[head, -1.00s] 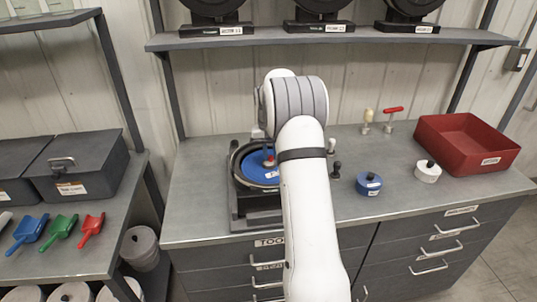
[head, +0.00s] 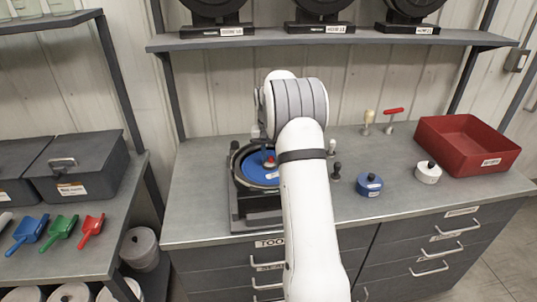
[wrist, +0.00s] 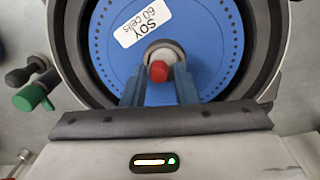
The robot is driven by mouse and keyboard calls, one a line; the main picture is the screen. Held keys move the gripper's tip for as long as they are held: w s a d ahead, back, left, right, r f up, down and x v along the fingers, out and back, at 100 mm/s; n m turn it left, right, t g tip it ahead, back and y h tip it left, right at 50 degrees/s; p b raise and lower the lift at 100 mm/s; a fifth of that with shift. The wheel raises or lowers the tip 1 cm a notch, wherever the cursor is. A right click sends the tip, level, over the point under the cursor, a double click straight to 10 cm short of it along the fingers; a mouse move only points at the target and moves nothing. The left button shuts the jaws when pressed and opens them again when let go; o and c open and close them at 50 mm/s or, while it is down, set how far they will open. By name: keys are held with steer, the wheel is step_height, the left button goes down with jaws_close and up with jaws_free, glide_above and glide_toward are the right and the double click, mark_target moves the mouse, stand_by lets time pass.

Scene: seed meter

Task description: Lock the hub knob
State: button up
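The hub knob (wrist: 159,72) has a red tip on a pale grey hub, at the middle of a blue seed disc (wrist: 215,50) labelled "SOY 60 cells". In the head view the red knob (head: 270,161) shows just left of my arm, on the blue disc (head: 258,172) inside the dark meter housing (head: 238,185). My gripper (wrist: 160,82) has its two fingers apart, one on each side of the red tip as seen from the wrist. Whether they touch the knob I cannot tell. In the head view my arm hides the gripper and the disc's right part.
Right of the meter on the bench stand a blue disc-like pot (head: 369,184), a white one (head: 428,172) and a red tray (head: 467,144). Small black-handled (head: 336,170) and red-handled (head: 393,112) tools stand nearby. A shelf (head: 330,38) runs above the bench.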

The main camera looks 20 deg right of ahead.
steer(key=shift+o, duration=1.3)
steer(key=shift+r, duration=0.1)
step_height(320, 180, up, 8)
steer(key=shift+w+a+f+b, duration=0.1)
steer(key=shift+a+f+b, duration=0.05)
steer(key=shift+b, duration=0.35)
